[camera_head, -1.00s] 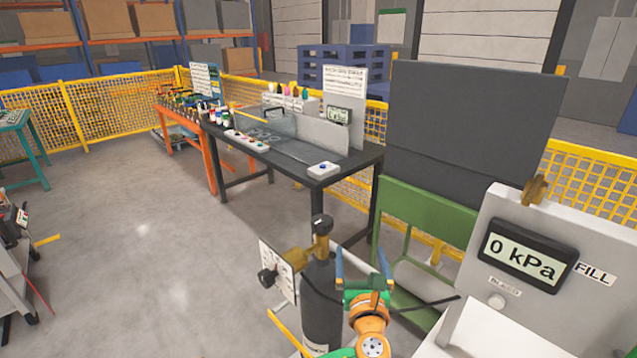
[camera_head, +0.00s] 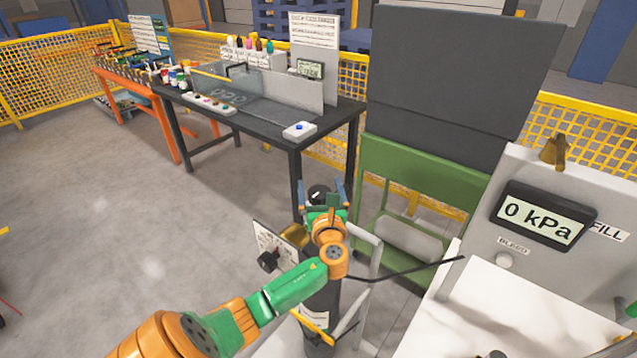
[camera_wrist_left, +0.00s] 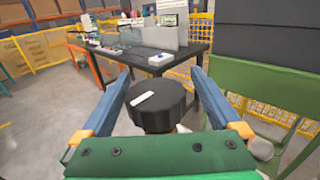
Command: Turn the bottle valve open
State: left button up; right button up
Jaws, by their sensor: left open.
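The bottle valve's black knob (camera_head: 318,193) sits on top of the dark gas bottle (camera_head: 322,292), which stands upright. In the left wrist view the knob (camera_wrist_left: 158,106) is round and ridged, with a white mark on top. My left gripper (camera_head: 322,192) is open, with its two blue fingers on either side of the knob. In the left wrist view the gripper (camera_wrist_left: 158,85) shows gaps between the fingers and the knob. My left arm hides part of the bottle and the brass valve body (camera_head: 295,236). My right gripper is not in view.
A grey panel with a 0 kPa display (camera_head: 542,218) stands at the right. A thin black hose (camera_head: 410,271) runs from near the bottle toward it. A green cart (camera_head: 425,180) and a black table (camera_head: 262,125) stand behind. Open floor lies left.

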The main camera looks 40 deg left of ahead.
pick_arm(q)
jog(key=shift+a+f, duration=0.1)
jog(key=shift+a, duration=0.35)
jog(key=shift+d, duration=0.1)
jog(key=c, duration=1.4)
jog(key=shift+o, duration=0.2)
jog(key=shift+n+g+y, duration=0.4)
jog(key=shift+g, duration=0.1)
jog(key=n+g, duration=0.1)
jog(key=n+g+y+b, duration=0.1)
jog(key=shift+s+f+g+y+b, duration=0.1)
jog(key=shift+s+g+y+b, duration=0.2)
jog(key=shift+g, duration=0.1)
jog(key=n+g+b, duration=0.2)
jog(key=b, duration=0.1)
jog(key=s+n+g+y+b, duration=0.1)
jog(key=g+b, duration=0.2)
jog(key=n+g+b, duration=0.2)
jog(key=g+b, duration=0.1)
jog(key=shift+s+a+f+n+y, duration=0.15)
jog(key=shift+a+f+n+y, duration=0.05)
jog(key=shift+a+n+y, duration=0.1)
jog(key=shift+s+r+n+g+b, duration=0.15)
jog(key=shift+r+n+g+b, duration=0.25)
jog(key=shift+g+b, duration=0.5)
